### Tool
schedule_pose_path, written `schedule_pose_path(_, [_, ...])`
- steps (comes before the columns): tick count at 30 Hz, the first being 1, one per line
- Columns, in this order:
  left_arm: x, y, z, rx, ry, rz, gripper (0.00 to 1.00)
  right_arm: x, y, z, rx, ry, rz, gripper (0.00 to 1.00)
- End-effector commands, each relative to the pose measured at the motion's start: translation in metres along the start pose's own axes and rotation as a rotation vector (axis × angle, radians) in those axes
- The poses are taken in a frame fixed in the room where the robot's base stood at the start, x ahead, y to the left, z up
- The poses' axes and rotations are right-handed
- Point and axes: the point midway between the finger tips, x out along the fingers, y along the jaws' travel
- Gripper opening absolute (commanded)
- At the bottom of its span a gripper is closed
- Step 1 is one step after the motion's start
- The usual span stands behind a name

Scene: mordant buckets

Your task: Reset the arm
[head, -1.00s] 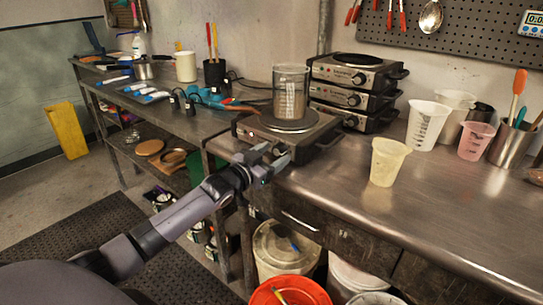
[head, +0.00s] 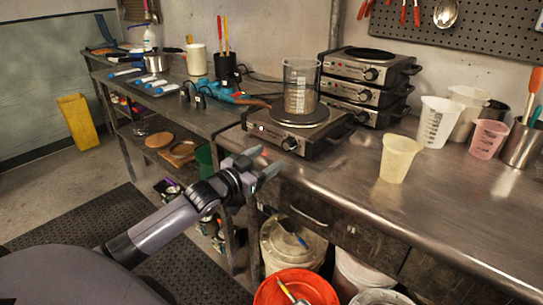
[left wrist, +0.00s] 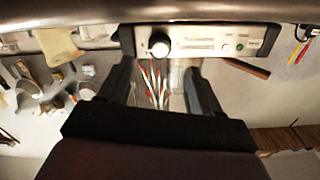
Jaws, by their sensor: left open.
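My left gripper (head: 262,165) is open and empty. In the head view it hangs in front of the metal counter's front edge, below and left of a hot plate (head: 291,135). In the left wrist view its two fingers (left wrist: 160,92) stand apart, with the hot plate's front panel and knob (left wrist: 195,43) beyond them. A clear measuring beaker (head: 301,88) with brownish contents stands upright on the hot plate. My right gripper does not show.
The counter (head: 345,200) has bare room at the front. A yellowish cup (head: 398,158), a white measuring cup (head: 437,122) and a pink cup (head: 488,139) stand on it. Stacked hot plates (head: 366,92) stand behind. An orange bucket (head: 296,287) and a lidded white bucket (head: 290,243) sit below.

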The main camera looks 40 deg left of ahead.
Motion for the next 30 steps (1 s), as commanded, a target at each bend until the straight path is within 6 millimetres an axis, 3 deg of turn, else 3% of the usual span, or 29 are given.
schedule_pose_path(23, [-0.008,0.004,0.004,-0.003,-0.010,0.004,0.64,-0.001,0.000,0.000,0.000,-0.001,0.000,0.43])
schedule_pose_path(26, [-0.018,0.025,0.025,-0.016,-0.055,0.024,0.64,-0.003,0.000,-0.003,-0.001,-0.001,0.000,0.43])
schedule_pose_path(30, [-0.058,0.085,0.077,-0.050,-0.188,0.076,0.64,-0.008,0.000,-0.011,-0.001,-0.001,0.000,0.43])
